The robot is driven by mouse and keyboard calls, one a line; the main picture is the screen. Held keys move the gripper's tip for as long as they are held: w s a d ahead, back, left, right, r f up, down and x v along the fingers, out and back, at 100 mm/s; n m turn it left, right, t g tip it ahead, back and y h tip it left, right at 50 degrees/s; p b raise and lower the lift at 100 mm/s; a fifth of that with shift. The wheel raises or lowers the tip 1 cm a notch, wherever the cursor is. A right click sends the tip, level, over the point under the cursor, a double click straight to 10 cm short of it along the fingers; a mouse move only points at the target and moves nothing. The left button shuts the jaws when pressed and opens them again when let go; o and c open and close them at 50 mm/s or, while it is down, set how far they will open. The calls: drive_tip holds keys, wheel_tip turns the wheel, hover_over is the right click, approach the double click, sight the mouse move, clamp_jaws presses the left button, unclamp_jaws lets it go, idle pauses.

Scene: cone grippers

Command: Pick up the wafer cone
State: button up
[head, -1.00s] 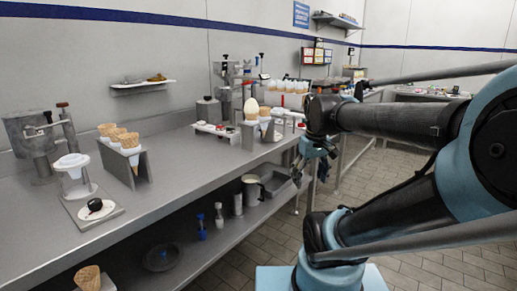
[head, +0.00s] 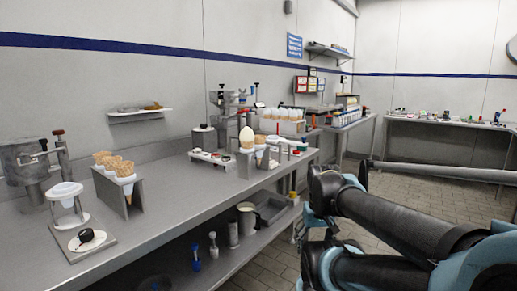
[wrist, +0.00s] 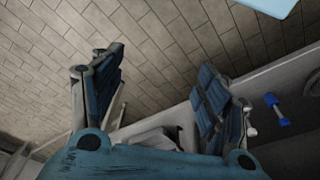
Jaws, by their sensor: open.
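Several wafer cones (head: 118,164) stand in a metal holder on the left part of the counter in the head view. More cones stand in a second holder (head: 245,163) farther along the counter, one topped with a pale scoop. My gripper (wrist: 160,95) is open and empty in the wrist view, its two blue padded fingers spread above the tiled floor. In the head view it hangs at the right, beside the counter's end and apart from all cones, partly hidden by my arm.
The steel counter (head: 165,215) runs along the left wall, with a lower shelf holding a pot (head: 247,215) and bottles. Tiled floor (head: 420,185) is open at the right, before another table (head: 450,123).

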drive_tip(key=shift+w, duration=0.45)
drive_tip(key=shift+c, duration=0.4)
drive_tip(key=shift+s+r, duration=0.2)
drive_tip(key=shift+s, duration=0.05)
drive_tip(key=shift+c, duration=0.8)
wheel_tip(320, 180, up, 41)
drive_tip(key=n+g+y, duration=0.1)
drive_tip(key=n, duration=0.9)
hover_over(260, 136)
drive_tip(key=d, duration=0.1)
drive_tip(key=f, duration=1.1)
drive_tip(key=shift+w+a+f, duration=0.1)
drive_tip(key=shift+w+a, duration=0.05)
drive_tip(key=shift+a, duration=0.2)
drive_tip(key=shift+a+f, duration=0.15)
drive_tip(key=shift+f, duration=1.3)
drive_tip(key=shift+a+f, duration=0.1)
drive_tip(key=shift+f, duration=1.3)
